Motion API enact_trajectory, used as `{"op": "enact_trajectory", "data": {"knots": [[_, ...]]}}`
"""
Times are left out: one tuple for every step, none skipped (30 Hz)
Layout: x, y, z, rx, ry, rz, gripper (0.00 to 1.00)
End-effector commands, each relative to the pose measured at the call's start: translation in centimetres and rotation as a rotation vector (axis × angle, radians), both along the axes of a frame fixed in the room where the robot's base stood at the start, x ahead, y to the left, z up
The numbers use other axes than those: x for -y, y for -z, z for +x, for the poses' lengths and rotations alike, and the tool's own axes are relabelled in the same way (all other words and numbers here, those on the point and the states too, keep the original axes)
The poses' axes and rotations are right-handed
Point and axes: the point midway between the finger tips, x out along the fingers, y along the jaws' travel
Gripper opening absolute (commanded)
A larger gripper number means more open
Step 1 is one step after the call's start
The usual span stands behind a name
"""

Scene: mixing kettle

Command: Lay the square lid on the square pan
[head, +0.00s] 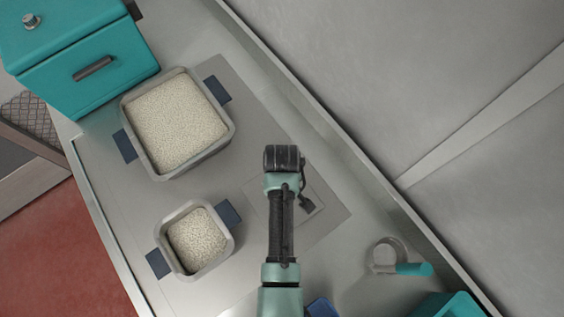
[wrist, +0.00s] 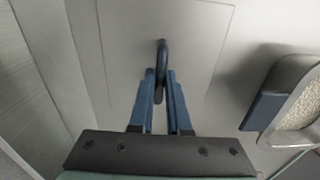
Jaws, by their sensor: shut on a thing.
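My gripper (wrist: 160,76) is shut on the dark upright handle (wrist: 161,52) of the flat, pale grey square lid (wrist: 120,50). In the head view my arm covers much of the lid (head: 257,192), and its outline is faint against the grey surface. I cannot tell whether it rests there or is slightly raised. Two squarish grey pans stand to the left, both full of pale grains and uncovered: a larger one (head: 231,130) at the upper left and a smaller one (head: 164,232) at the lower left. Both have blue side handles. Part of one pan (wrist: 290,72) shows at right in the wrist view.
A teal box with a drawer (head: 110,75) stands at the upper left. A clear round vessel with a teal handle (head: 410,269) and a teal container (head: 455,307) are at the lower right. A raised edge (head: 330,125) runs along the counter's right side.

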Motion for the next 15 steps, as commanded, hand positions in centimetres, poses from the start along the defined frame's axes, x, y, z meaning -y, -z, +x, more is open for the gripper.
{"op": "enact_trajectory", "data": {"knots": [[0.0,-0.2,0.0,0.001,0.0,0.0,0.0],[0.0,-0.3,0.0,0.001,0.0,0.0,0.0],[0.0,-0.6,0.0,0.001,0.0,0.0,0.0],[0.0,-0.9,0.0,0.001,0.0,0.0,0.0],[0.0,-1.1,0.0,0.001,0.0,0.0,0.0],[0.0,-1.5,0.0,0.001,0.0,0.0,0.0],[0.0,-1.9,0.0,0.001,0.0,0.0,0.0],[0.0,-2.2,0.0,0.001,0.0,0.0,0.0],[0.0,-2.6,0.0,0.001,0.0,0.001,0.0],[0.0,-2.9,0.0,0.001,0.0,0.001,0.0],[0.0,-3.2,0.0,0.001,0.0,0.001,0.0],[0.0,-3.6,0.0,0.001,0.0,0.001,0.0],[0.0,-3.9,0.0,0.001,0.0,0.001,0.0],[0.0,-4.2,0.0,0.001,0.0,0.001,0.0],[0.0,-4.6,0.0,0.001,0.0,0.001,0.0]]}}
